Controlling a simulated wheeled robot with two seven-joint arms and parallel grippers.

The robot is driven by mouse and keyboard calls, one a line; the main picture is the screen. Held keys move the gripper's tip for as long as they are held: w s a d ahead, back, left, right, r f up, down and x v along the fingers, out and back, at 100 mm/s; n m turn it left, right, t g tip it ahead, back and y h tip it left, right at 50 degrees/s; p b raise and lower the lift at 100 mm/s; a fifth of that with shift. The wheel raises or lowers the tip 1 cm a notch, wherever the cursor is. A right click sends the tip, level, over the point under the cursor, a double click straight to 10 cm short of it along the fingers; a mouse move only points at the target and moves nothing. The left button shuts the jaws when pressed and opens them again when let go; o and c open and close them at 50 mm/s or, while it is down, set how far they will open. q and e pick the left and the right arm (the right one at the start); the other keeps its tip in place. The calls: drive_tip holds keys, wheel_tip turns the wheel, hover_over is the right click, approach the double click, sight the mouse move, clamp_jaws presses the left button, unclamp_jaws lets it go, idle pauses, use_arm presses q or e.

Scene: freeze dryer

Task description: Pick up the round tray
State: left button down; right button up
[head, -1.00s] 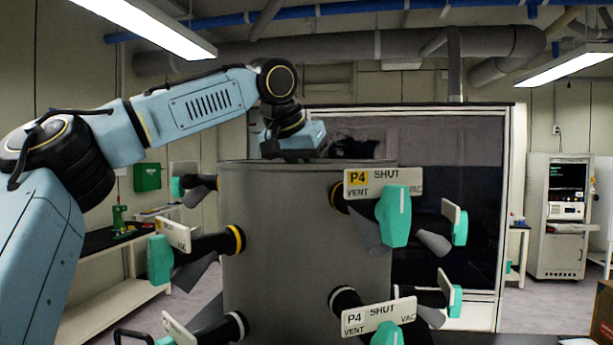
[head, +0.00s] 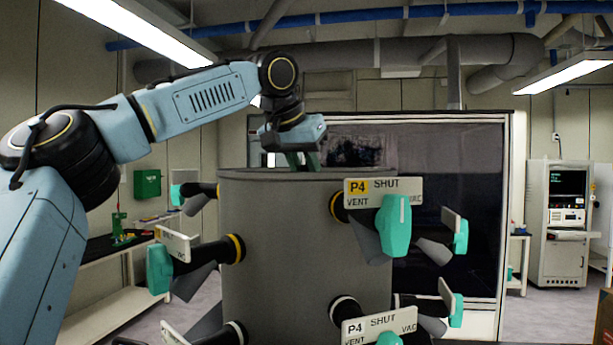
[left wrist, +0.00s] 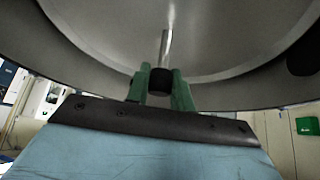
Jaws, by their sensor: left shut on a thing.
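My left gripper (head: 302,162) is over the open-looking top of the grey drum (head: 290,255) in the head view, fingers pointing down at its rim. In the left wrist view its green fingers (left wrist: 160,90) are shut on a black knob (left wrist: 161,80) on a thin metal rod. The rod stands out from a wide round grey metal surface, which looks like the round tray (left wrist: 225,40). The tray is hidden behind the drum's wall in the head view. My right gripper is not in view.
Several side ports with teal valve handles (head: 396,225) and white labels stick out around the drum. A dark-windowed cabinet (head: 450,215) stands behind it. A shelf bench (head: 115,310) is at left and an instrument rack (head: 563,225) at right.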

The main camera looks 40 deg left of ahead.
use_arm(q)
drive_tip(key=shift+r, duration=0.45)
drive_tip(key=shift+r, duration=2.55)
drive_tip(key=shift+r, duration=0.25)
drive_tip(key=shift+r, duration=1.2)
drive_tip(key=shift+r, duration=0.25)
drive_tip(key=shift+s, duration=0.1)
drive_tip(key=s+d+b, duration=0.2)
drive_tip(key=s+b, duration=0.4)
drive_tip(key=s, duration=1.1)
drive_tip(key=shift+d, duration=0.35)
idle(0.9)
